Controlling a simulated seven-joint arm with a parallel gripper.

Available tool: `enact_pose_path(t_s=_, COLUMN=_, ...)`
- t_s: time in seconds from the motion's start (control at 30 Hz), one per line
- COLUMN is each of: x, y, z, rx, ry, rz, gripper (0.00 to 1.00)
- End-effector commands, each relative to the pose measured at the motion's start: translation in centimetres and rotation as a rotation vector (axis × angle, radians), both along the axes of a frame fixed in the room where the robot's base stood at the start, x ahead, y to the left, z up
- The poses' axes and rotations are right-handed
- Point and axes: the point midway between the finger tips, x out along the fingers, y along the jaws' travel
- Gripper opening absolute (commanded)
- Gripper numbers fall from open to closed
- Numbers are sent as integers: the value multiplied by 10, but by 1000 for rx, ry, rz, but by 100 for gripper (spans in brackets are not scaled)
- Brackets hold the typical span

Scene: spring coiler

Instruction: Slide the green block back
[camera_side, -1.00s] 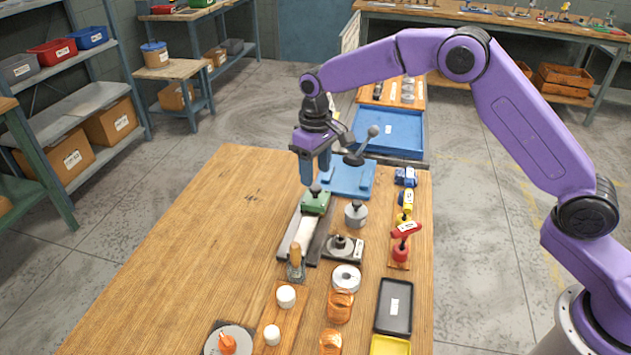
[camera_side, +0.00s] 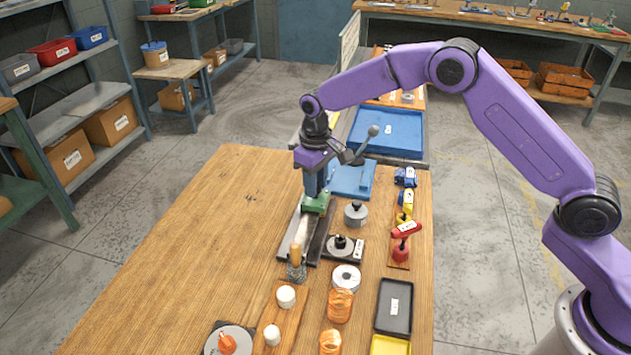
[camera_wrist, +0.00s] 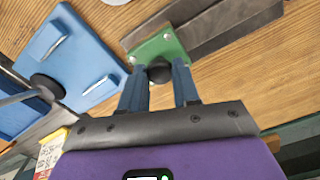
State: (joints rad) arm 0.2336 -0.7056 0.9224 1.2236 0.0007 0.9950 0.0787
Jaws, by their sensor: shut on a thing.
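The green block (camera_side: 316,205) sits at the far end of a dark rail track (camera_side: 307,245) with a light strip along it. In the wrist view the green block (camera_wrist: 158,48) has a dark round knob (camera_wrist: 159,72) on top. My gripper (camera_side: 314,190) is down at the block, with its blue fingers on either side of the knob. It is shut on the knob, which also shows between the fingertips in the wrist view (camera_wrist: 159,80). In the side view the fingers hide the knob.
A blue plate (camera_side: 352,180) with a lever (camera_side: 368,140) stands just behind and right of the block. A grey weight (camera_side: 355,214) and a dark base (camera_side: 344,248) stand right of the track. A wooden-handled tool (camera_side: 296,258) is at its near end. The table's left is clear.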

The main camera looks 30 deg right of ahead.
Motion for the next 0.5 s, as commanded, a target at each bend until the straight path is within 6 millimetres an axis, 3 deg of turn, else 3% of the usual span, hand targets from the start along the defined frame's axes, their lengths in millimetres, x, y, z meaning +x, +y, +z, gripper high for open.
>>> enact_pose_path(t_s=0.17, x=-17, y=19, z=1, rx=0, ry=1, rz=5, gripper=0)
enact_pose_path(t_s=0.5, x=-80, y=82, z=1, rx=1, ry=0, rz=6, gripper=0)
